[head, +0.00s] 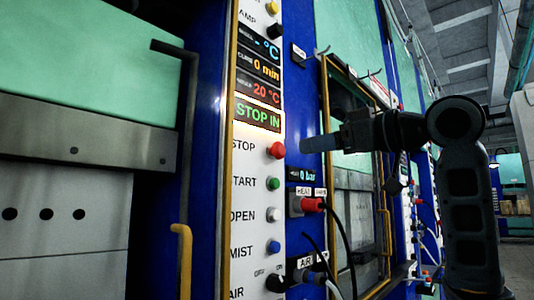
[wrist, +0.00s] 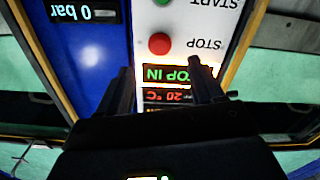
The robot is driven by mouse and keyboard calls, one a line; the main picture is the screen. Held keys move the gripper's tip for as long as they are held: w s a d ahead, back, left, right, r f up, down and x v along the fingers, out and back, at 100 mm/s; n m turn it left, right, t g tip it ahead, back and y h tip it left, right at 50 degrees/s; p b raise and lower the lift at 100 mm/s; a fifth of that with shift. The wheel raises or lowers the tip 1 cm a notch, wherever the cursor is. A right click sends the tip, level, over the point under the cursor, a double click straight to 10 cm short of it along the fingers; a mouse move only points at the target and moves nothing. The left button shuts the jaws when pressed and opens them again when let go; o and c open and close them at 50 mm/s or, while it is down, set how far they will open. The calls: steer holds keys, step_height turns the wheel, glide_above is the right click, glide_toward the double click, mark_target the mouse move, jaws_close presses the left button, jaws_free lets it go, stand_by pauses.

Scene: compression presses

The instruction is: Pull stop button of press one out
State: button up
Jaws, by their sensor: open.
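The red stop button (head: 277,150) sits on the white control strip (head: 262,200) of the press, beside the label STOP. Above it a display (head: 258,114) reads STOP IN in green. In the wrist view, which is upside down, the stop button (wrist: 160,44) shows as a round red cap beyond the fingertips. My gripper (head: 318,144) is to the right of the button and points left toward the strip, apart from it. In the wrist view my gripper (wrist: 163,72) has its two fingers spread, with nothing between them.
Below are a green start button (head: 273,184), a white open button (head: 273,215) and a blue mist button (head: 274,247). Red plugs with cables (head: 311,205) stick out to the right. A yellow handle (head: 183,260) stands at the left.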

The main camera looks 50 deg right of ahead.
mark_target(282, 149)
steer(key=w, duration=0.4)
steer(key=w+p, duration=0.1)
steer(key=w, duration=0.3)
steer(key=shift+w+a+r, duration=0.2)
steer(key=shift+c, duration=0.4)
jaws_close()
